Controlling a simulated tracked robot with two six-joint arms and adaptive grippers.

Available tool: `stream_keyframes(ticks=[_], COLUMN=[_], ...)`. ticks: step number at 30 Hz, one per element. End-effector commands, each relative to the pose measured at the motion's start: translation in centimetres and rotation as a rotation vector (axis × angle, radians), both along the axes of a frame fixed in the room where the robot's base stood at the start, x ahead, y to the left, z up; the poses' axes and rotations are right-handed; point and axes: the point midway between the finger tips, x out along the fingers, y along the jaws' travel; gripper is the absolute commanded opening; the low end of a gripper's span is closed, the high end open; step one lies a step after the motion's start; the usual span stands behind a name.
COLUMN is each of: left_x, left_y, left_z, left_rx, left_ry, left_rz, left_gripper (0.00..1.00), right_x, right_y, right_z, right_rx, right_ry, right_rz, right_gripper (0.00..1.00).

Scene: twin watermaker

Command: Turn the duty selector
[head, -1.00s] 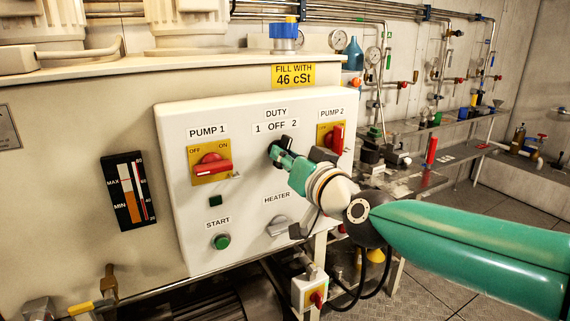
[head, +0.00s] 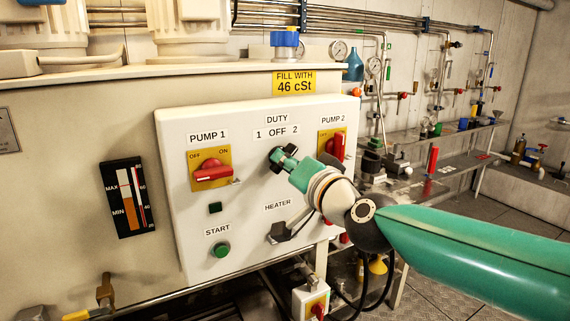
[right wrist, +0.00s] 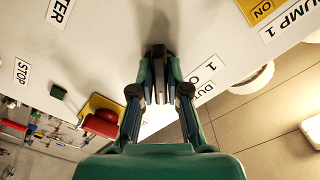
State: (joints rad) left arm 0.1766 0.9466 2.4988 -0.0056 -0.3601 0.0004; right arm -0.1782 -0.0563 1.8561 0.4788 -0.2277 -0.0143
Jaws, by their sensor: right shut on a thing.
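The duty selector (head: 274,155) is a small dark knob under the "1 OFF 2" label on the white control panel (head: 180,255). My right gripper (head: 283,160) reaches it from the right, with its fingers shut on the knob. In the right wrist view, the two dark fingertips (right wrist: 160,88) close around the dark selector (right wrist: 157,55), just beside the DUTY label. The fingers hide most of the knob, so I cannot read which mark it points to. My left gripper is in neither view.
The red PUMP 1 switch (head: 213,171) is left of the selector, and the red PUMP 2 switch (head: 337,146) is close on the right, near my wrist. The green START button (head: 221,250) is below. A level gauge (head: 128,197) is on the tank at left.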

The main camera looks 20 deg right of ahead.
Motion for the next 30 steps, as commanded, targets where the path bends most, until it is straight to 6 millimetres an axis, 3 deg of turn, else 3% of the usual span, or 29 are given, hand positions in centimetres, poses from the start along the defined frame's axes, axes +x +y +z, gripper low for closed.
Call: stream_keyframes(ticks=[5,6,10,22,30], left_x=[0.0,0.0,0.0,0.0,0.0], left_y=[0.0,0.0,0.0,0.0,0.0], left_z=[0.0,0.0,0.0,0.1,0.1], left_rx=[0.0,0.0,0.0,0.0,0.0], left_ry=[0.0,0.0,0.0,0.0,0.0], left_rz=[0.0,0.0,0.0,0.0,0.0], left_gripper=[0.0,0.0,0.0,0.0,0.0], right_x=[0.0,0.0,0.0,-0.4,-4.5], right_y=[0.0,0.0,0.0,0.0,-0.4], right_z=[-0.4,-0.4,-0.3,-0.1,0.0], right_rx=[0.004,0.004,0.002,0.002,0.002], right_ry=[0.008,0.008,0.007,0.002,-0.001], right_rz=[0.001,0.001,0.001,0.0,0.0], right_gripper=[0.0,0.18,0.4,0.4,0.4])
